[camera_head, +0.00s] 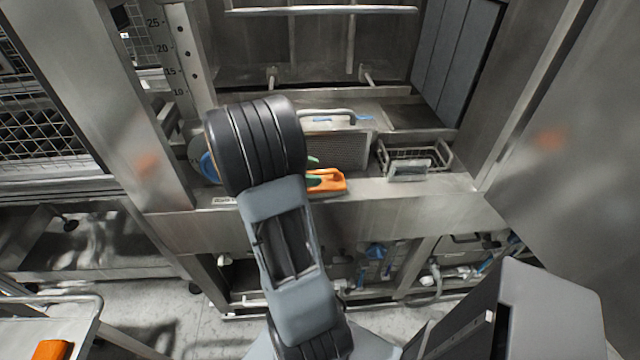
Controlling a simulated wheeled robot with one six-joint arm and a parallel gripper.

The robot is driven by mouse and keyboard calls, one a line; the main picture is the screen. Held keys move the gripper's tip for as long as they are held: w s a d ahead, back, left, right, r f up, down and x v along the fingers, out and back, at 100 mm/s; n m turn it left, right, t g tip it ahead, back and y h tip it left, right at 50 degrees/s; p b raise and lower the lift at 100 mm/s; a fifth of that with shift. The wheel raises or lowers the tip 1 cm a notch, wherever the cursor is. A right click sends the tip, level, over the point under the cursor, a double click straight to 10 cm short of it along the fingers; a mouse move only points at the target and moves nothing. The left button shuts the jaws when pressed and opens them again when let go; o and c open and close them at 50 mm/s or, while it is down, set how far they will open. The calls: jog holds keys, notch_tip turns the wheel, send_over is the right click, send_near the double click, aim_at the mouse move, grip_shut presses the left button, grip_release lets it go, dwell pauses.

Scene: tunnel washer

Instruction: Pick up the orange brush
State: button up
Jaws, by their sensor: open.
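The orange brush (328,181) lies on the steel ledge near its front edge, just right of my arm. Its left part is hidden behind my arm. Two small green tips, which look like the fingertips of my gripper (314,171), show at the arm's right edge, by the brush's left end. They are apart, one higher and one lower in the picture. The rest of my gripper is hidden behind my dark arm joint. I cannot tell whether the tips touch the brush.
A wire basket (415,158) stands right of the brush on the ledge (375,189). A grey mesh-fronted box (340,150) with a handle is behind the brush. A blue round part (209,166) is left of my arm. Steel posts flank the opening.

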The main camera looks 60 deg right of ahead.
jog(key=shift+s+d+f, duration=0.1)
jog(key=shift+s+d, duration=0.1)
grip_shut()
dwell(0.4)
